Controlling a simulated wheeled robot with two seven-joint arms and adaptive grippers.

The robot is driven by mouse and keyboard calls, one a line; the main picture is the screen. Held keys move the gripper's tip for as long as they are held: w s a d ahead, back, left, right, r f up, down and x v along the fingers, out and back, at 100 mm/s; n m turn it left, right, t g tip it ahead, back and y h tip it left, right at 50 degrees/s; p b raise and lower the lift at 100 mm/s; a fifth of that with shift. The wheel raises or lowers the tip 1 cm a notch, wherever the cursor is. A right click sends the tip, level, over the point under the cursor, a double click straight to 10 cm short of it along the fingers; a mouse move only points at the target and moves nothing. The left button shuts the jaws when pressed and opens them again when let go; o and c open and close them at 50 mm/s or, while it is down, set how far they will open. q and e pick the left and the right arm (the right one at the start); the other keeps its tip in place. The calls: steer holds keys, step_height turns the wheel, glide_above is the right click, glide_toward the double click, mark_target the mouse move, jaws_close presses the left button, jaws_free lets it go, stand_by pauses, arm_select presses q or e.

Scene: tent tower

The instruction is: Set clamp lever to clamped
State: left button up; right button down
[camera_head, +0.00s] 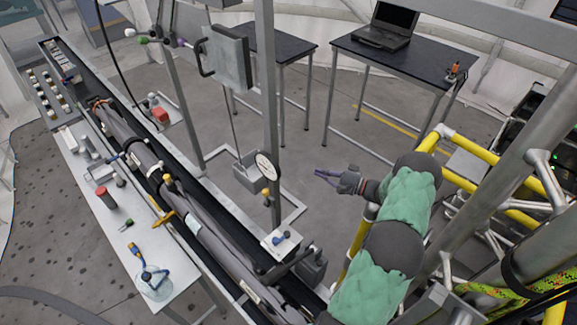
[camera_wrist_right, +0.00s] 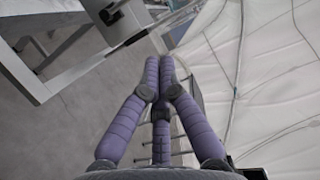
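My right gripper (camera_head: 322,174) has purple fingers and reaches left over open floor, right of the upright post. In the right wrist view its fingers (camera_wrist_right: 160,68) come together at the tips with nothing between them. Which part is the clamp lever is not clear. A small blue lever (camera_head: 281,238) sits on a pale plate at the post's foot, below and left of the gripper. The gripper touches neither. My left gripper is not in view.
A grey box with a black handle (camera_head: 228,57) hangs on the post (camera_head: 268,110); a round gauge (camera_head: 266,166) is lower down. The long dark tube (camera_head: 205,235) runs beside a white bench (camera_head: 85,185). Dark tables (camera_head: 425,62) stand behind. Yellow rails (camera_head: 470,180) are at right.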

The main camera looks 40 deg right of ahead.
steer(key=s+a+p+x, duration=0.1)
steer(key=p+x, duration=0.3)
steer(key=x, duration=0.9)
steer(key=shift+a, duration=0.8)
steer(key=shift+s+f, duration=0.1)
steer(key=shift+f, duration=0.05)
